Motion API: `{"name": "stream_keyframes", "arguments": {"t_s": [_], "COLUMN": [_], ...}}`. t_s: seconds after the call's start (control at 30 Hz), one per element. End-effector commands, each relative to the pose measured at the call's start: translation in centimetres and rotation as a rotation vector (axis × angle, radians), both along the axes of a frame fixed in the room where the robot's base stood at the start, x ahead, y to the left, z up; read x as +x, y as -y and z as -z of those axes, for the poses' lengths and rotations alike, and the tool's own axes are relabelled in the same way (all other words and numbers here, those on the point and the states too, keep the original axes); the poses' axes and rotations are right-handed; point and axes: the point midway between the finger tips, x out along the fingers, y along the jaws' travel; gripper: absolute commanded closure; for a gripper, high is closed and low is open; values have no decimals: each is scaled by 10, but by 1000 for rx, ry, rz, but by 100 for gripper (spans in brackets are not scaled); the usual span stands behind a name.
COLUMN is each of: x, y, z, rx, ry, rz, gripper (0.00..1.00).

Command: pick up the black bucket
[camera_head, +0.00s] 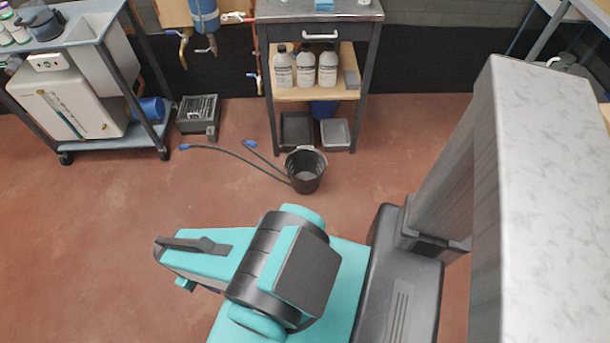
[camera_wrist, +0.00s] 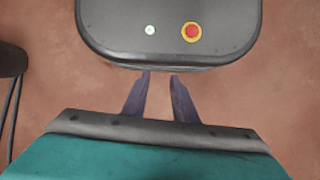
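The black bucket (camera_head: 307,184) stands upright on the reddish floor in the head view, in front of the steel-topped cart. Two dark hoses with blue ends (camera_head: 225,151) run from it to the left across the floor. In the head view I cannot make out the fingers.
The cart (camera_head: 368,70) holds white bottles (camera_head: 305,68), with grey trays (camera_head: 336,135) and a blue container low down. A dark grey box (camera_head: 198,115) and a wheeled blue-grey trolley (camera_head: 115,143) stand left. A tall pale column (camera_head: 545,190) fills the right. Floor around the bucket is mostly clear.

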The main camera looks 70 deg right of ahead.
Motion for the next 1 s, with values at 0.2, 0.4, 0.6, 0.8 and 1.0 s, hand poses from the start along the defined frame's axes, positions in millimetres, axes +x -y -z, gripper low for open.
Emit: {"name": "stream_keyframes", "arguments": {"t_s": [0.2,0.4,0.6,0.8,1.0], "x": [47,83,108,122,123], "y": [54,117,188,266,351], "z": [35,57,74,88,97], "rx": [-66,-136,-211,-291,-375], "ry": [81,155,224,290,352], "rz": [155,312,467,622,774], "gripper": [74,74,74,74,74]}}
